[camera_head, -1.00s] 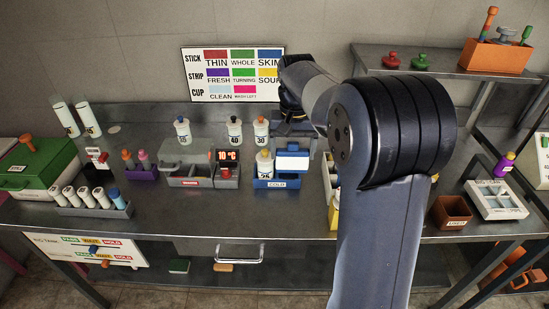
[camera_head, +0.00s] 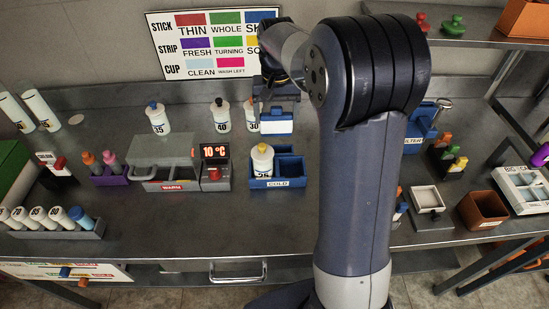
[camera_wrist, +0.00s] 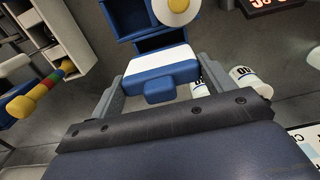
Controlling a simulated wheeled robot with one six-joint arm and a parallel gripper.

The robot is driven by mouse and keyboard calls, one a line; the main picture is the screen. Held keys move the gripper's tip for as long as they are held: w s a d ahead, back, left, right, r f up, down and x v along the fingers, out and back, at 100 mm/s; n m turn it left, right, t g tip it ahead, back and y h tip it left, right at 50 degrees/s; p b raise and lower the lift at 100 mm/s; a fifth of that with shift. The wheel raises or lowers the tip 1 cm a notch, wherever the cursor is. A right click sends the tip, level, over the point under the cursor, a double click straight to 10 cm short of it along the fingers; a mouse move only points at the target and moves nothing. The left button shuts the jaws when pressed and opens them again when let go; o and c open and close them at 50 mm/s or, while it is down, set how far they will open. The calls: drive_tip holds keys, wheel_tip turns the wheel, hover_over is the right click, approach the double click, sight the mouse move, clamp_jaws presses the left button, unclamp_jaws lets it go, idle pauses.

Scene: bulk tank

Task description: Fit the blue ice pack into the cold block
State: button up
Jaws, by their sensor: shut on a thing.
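The blue ice pack (camera_head: 277,122) has a white band. My gripper (camera_head: 279,100) is shut on it and holds it above and behind the cold block. In the wrist view the ice pack (camera_wrist: 160,66) sits between the two fingers (camera_wrist: 155,90). The cold block (camera_head: 277,183) is a blue box marked COLD on the table. Its left compartment holds a white bottle with a yellow cap (camera_head: 262,160). Its right compartment looks empty. In the wrist view part of the cold block (camera_wrist: 122,22) shows beyond the pack, apart from it.
Numbered white bottles (camera_head: 222,115) stand behind. A white tray (camera_head: 427,199) and a brown bin (camera_head: 483,208) are to the right. The table in front of the block is clear.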

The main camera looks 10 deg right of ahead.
sight(276, 133)
wheel_tip(276, 133, down, 10)
drive_tip(key=shift+f+p, duration=0.2)
drive_tip(key=shift+p, duration=0.2)
drive_tip(key=shift+f, duration=0.1)
drive_tip(key=o, duration=1.1)
drive_tip(key=shift+c, duration=0.2)
wheel_tip(276, 133, up, 12)
drive_tip(key=shift+r, duration=0.15)
drive_tip(key=shift+f, duration=4.3)
